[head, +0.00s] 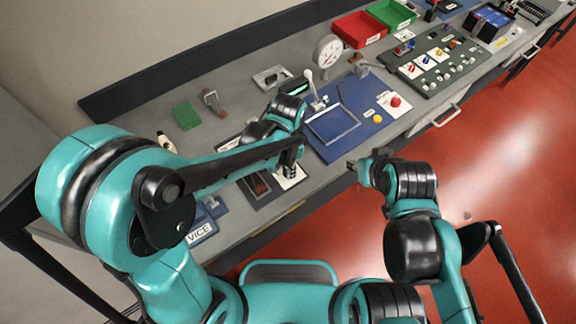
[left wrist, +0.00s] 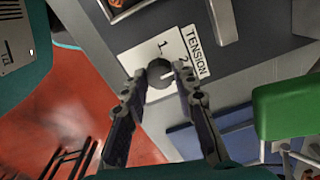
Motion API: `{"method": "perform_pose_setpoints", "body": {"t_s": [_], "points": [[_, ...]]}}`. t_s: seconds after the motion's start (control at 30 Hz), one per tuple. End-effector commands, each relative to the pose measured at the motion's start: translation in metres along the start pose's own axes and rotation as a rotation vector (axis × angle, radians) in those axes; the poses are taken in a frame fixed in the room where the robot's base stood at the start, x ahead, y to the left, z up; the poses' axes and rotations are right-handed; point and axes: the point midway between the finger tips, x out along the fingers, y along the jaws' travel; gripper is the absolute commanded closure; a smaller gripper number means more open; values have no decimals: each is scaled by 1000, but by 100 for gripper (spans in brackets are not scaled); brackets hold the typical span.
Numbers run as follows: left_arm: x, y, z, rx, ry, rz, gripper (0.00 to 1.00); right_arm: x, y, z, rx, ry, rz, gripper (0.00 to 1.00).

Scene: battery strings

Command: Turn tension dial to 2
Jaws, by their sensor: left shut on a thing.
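The tension dial is a round dark grey knob (left wrist: 159,72) on a white plate marked TENSION (left wrist: 196,50), with the digits 1 and 2 visible. A short white line shows on the knob; which digit it points to is hard to tell. My left gripper (left wrist: 158,84) is shut on the knob, one finger on each side. In the head view my left gripper (head: 290,166) is over the white plate (head: 291,177) and hides the knob. My right gripper (head: 364,172) is off the bench's front edge, apart from the dial; its jaw opening is unclear.
A blue panel (head: 350,135) with a framed area, lever and red button lies right of the dial. A dark switch panel (head: 432,68), red bin (head: 358,28) and green bin (head: 392,13) stand farther right. A green block (head: 186,115) sits on the left.

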Motion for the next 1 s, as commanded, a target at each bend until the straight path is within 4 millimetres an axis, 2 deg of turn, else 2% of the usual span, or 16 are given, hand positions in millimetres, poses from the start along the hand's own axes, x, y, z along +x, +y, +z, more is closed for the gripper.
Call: {"method": "perform_pose_setpoints", "body": {"t_s": [0.57, 0.6, 0.67, 0.7, 1.0], "points": [[0, 0, 0, 36, 0, 0, 100, 0, 0, 0, 0, 0, 0, 60], [0, 0, 0, 36, 0, 0, 70, 0, 0, 0, 0, 0, 0, 60], [0, 0, 0, 36, 0, 0, 54, 0, 0, 0, 0, 0, 0, 60], [0, 0, 0, 36, 0, 0, 51, 0, 0, 0, 0, 0, 0, 60], [-1, 0, 0, 35, 0, 0, 51, 0, 0, 0, 0, 0, 0, 60]]}}
